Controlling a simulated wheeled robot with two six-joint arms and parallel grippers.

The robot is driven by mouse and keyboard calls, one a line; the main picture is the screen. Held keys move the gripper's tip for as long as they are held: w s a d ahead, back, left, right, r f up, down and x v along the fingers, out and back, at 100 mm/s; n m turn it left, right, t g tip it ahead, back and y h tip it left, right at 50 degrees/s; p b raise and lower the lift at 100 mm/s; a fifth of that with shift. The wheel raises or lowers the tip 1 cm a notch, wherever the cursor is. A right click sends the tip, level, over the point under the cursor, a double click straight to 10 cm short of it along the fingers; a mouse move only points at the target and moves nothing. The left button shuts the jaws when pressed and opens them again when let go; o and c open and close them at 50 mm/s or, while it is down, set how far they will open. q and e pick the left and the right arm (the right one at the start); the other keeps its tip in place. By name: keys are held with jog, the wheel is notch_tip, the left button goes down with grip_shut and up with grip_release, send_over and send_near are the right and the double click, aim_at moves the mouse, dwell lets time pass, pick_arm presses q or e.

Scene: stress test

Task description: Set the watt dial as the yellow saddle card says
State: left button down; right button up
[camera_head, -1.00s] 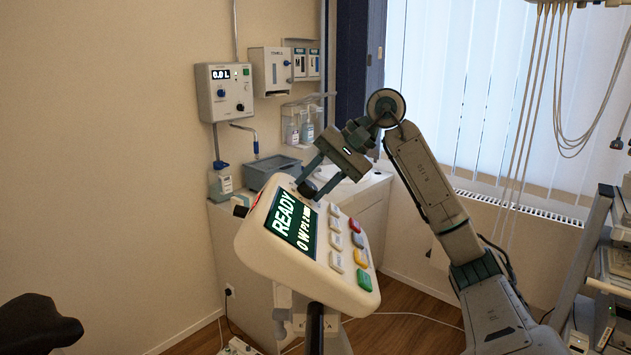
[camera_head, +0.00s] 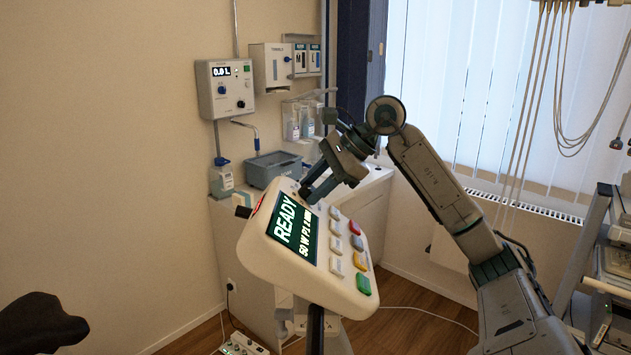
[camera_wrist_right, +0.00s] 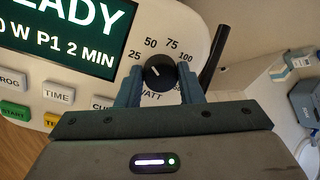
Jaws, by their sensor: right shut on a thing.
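The black watt dial (camera_wrist_right: 160,72) is on the console, with 25, 50, 75 and 100 printed around it. Its white mark tilts to the upper left. My right gripper (camera_head: 309,191) is shut on the dial, one finger on each side in the right wrist view. The white console (camera_head: 275,262) is tilted; its green screen (camera_head: 295,232) reads READY and 50 W P1 2 MIN in the head view. A dark saddle (camera_head: 40,325) is partly in view at lower left; no yellow card shows on the visible part. My left gripper is out of view.
Coloured buttons (camera_head: 359,260) line the console's right side. Behind are a counter with a grey basin (camera_head: 272,168), a wall unit (camera_head: 224,90) and a bottle (camera_head: 222,178). Cables hang at upper right beside a cart (camera_head: 601,265). A power strip (camera_head: 243,345) lies on the floor.

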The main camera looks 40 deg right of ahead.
jog(key=m+p, duration=0.1)
jog(key=m, duration=0.3)
jog(key=shift+r, duration=0.2)
jog(key=m+p, duration=0.2)
jog(key=m, duration=0.1)
jog(key=shift+m+h, duration=0.3)
jog(key=m+p, duration=0.2)
jog(key=m, duration=0.2)
jog(key=shift+w+m, duration=0.1)
jog(key=shift+m, duration=0.2)
jog(key=m+p, duration=0.1)
jog(key=m, duration=0.2)
jog(key=shift+m+h+p, duration=0.3)
jog(key=shift+p, duration=0.05)
jog(key=shift+m+g, duration=0.3)
jog(key=shift+m, duration=0.6)
jog(key=m+p, duration=0.1)
jog(key=m, duration=0.1)
jog(key=shift+w+d+m, duration=0.1)
jog(key=shift+m, duration=0.2)
jog(key=m, duration=0.6)
jog(key=shift+f+m+g, duration=0.1)
jog(key=shift+m+g, duration=0.2)
jog(key=shift+g, duration=0.1)
